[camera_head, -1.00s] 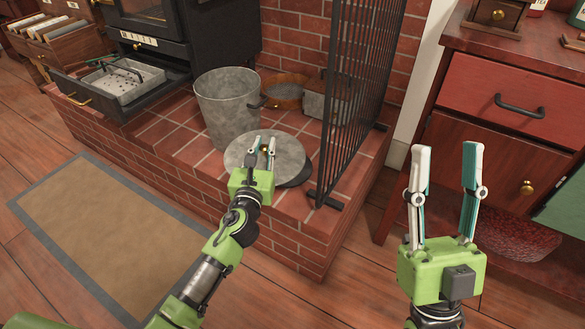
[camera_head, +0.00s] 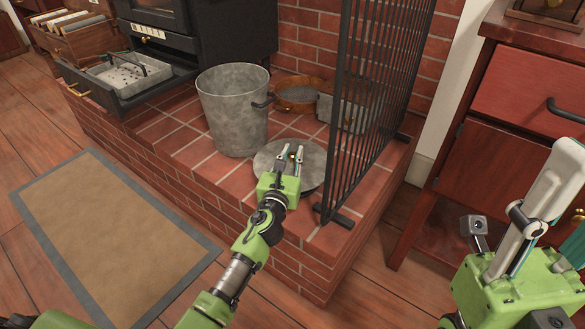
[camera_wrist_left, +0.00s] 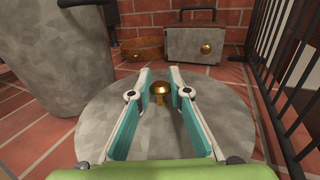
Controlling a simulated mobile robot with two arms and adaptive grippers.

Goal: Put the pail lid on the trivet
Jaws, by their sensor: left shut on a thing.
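The pail lid (camera_head: 267,158) is a round grey metal disc with a brass knob, low over the brick hearth beside the pail. In the left wrist view the lid (camera_wrist_left: 90,125) lies flat below my fingers, its knob between them. My left gripper (camera_head: 291,158) is shut on the lid by this knob. A dark edge, apparently the trivet (camera_head: 308,191), shows under the lid's right side; the rest is hidden. I cannot tell whether lid and trivet touch. My right gripper (camera_head: 552,195) is cut by the right picture edge; only one finger shows clearly.
The grey pail (camera_head: 232,115) stands left of the lid. A black fire screen (camera_head: 375,100) stands close on the right. A copper pan (camera_head: 298,97) and a grey metal box (camera_head: 350,108) are behind. Bare hearth bricks (camera_head: 190,155) lie left.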

